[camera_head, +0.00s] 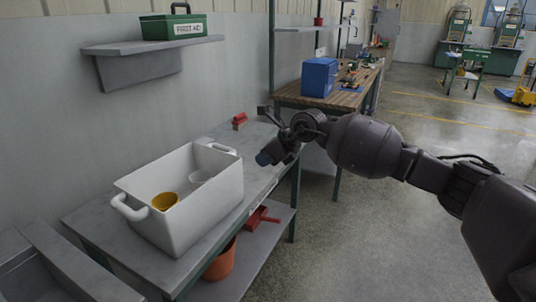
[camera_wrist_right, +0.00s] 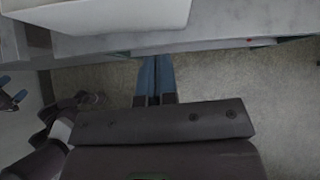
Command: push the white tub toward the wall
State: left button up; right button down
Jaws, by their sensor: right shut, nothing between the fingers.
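The white tub (camera_head: 205,212) stands upright on a grey bench (camera_head: 257,177), with a handle at each end. A yellow cup (camera_head: 164,201) and a whitish cup (camera_head: 200,178) are inside it. My right gripper (camera_head: 266,158) is shut and empty, to the right of the tub's far end and apart from it. In the right wrist view its blue fingers (camera_wrist_right: 155,78) lie together, pointing at the bench edge below the tub (camera_wrist_right: 105,14). My left gripper (camera_wrist_right: 12,88) shows partly at the left edge there, its blue tips apart. The wall (camera_head: 60,130) is left of the tub.
A red-brown brush (camera_head: 239,121) lies on the bench behind the tub. A shelf with a green first aid box (camera_head: 174,24) hangs above. An orange pot (camera_head: 221,262) and a red dustpan (camera_head: 258,217) sit underneath. Floor at the right is open.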

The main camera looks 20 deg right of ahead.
aim_at(233, 169)
jog(key=w+a+f, duration=0.2)
jog(key=w+a+f+b, duration=0.1)
jog(key=w+a+f, duration=0.1)
jog(key=w, duration=0.1)
jog(key=shift+a+b, duration=0.2)
jog(key=shift+b, duration=0.1)
jog(key=shift+w+a+r, duration=0.2)
jog(key=shift+w+a, duration=0.1)
jog(key=shift+w, duration=0.1)
